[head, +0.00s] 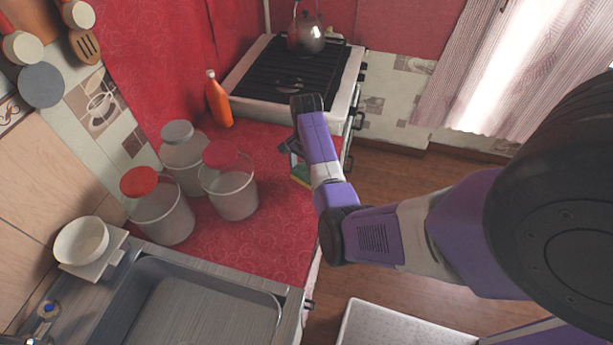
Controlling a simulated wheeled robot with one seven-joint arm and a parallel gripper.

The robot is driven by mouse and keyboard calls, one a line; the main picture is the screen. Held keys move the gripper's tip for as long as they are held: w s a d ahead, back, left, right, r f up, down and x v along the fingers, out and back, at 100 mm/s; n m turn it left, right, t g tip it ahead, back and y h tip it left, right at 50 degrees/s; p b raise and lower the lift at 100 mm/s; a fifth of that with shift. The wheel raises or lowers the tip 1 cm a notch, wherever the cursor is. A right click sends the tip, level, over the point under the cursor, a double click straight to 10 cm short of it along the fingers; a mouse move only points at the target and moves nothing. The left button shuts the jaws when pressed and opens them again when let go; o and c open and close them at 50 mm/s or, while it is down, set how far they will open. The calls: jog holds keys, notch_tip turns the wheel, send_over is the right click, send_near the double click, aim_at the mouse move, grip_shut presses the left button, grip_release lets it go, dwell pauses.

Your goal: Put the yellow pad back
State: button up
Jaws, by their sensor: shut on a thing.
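My gripper (293,155) points down over the right edge of the red counter (272,210), in front of the stove. A small yellow and green pad (301,174) shows at its fingers, partly hidden behind my purple arm. The gripper is shut on the pad. I cannot tell whether the pad touches the counter or hangs a little above it.
Several canisters, one with a red lid (139,181), stand left of the gripper. An orange bottle (218,98) stands by the stove (290,80), which bears a kettle (306,38). A sink (205,310) and a white bowl (81,241) are at the front left. The counter between canisters and edge is clear.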

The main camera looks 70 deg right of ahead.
jog(key=shift+f, duration=1.65)
jog(key=shift+f, duration=0.2)
jog(key=o, duration=1.2)
jog(key=shift+c, duration=0.2)
jog(key=shift+r, duration=0.15)
